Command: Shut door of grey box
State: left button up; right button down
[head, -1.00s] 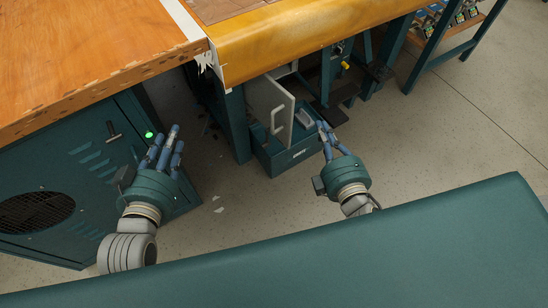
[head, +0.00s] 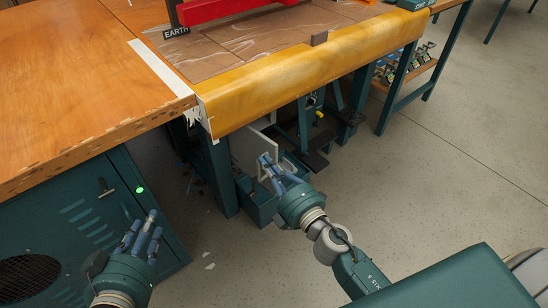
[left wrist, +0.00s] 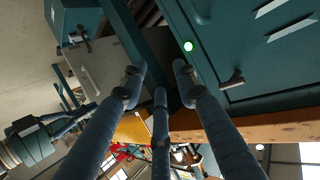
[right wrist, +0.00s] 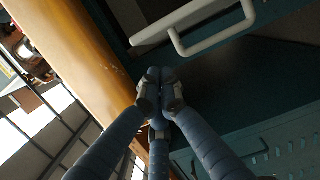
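The grey box's light grey door (head: 243,150) stands open under the yellow-edged bench, partly hidden by my right gripper. The teal box (head: 258,205) sits below and beside it. In the right wrist view the door's white handle (right wrist: 205,38) lies just beyond the fingertips; contact cannot be told. My left gripper (head: 146,225) is open and empty, in front of the teal cabinet. The door also shows in the left wrist view (left wrist: 105,72).
A teal cabinet (head: 85,215) with a green light stands at left under the wooden table (head: 75,80). The yellow bench edge (head: 310,75) hangs above the door. Bench legs (head: 218,175) stand close to the box. The floor (head: 430,170) at right is clear.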

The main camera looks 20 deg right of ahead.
pick_arm(q)
jog(key=shift+w+d+r, duration=0.15)
jog(key=shift+w+r, duration=0.05)
jog(key=shift+r, duration=0.2)
pick_arm(e)
jog(key=shift+w+d, duration=0.25)
jog(key=shift+d, duration=0.3)
jog(key=shift+w+d, duration=0.25)
jog(key=shift+d, duration=0.3)
jog(key=shift+d, duration=0.1)
